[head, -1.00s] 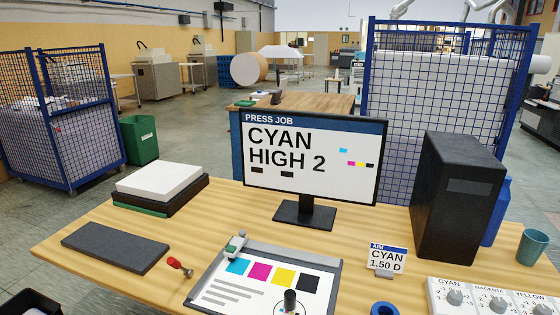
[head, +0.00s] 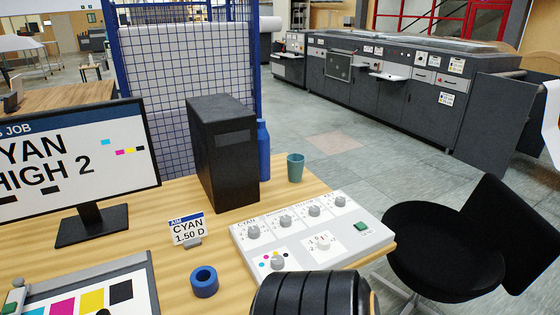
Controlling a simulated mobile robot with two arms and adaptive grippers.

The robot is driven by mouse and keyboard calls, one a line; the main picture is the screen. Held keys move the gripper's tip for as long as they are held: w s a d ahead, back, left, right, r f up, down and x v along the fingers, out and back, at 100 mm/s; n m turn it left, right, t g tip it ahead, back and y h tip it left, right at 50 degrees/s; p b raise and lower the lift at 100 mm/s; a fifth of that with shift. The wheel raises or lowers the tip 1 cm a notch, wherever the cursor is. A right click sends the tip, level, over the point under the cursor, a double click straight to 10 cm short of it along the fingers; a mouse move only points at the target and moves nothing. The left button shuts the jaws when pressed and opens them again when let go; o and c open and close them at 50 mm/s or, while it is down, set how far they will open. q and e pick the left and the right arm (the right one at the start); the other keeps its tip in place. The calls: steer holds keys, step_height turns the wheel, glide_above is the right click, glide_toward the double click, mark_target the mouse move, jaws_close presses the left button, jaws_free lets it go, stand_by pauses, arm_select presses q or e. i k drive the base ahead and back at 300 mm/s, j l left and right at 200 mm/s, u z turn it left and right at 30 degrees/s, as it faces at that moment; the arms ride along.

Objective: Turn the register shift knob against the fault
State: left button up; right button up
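A white control panel (head: 345,250) lies on the right of the desk. Its back row holds several grey knobs; the leftmost (head: 253,232) is labelled CYAN. In front are a knob with coloured dots (head: 277,263) and a knob on a white scale with a red mark (head: 323,243). The latter may be the register shift knob; its label and exact setting are too small to read. Neither gripper's fingers show. A black ribbed part, probably of my arm, covers the bottom centre.
A green button (head: 361,227) sits on the panel. An aim card (head: 188,229) reads CYAN 1.50 D. A blue ring (head: 204,282), black computer tower (head: 222,155), blue bottle (head: 263,150) and teal cup (head: 295,167) stand nearby. A black chair (head: 450,240) is beside the desk's right edge.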

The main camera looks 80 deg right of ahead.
mark_target(323, 243)
steer(key=j+z, duration=0.2)
steer(key=z, duration=2.45)
steer(key=l, duration=0.1)
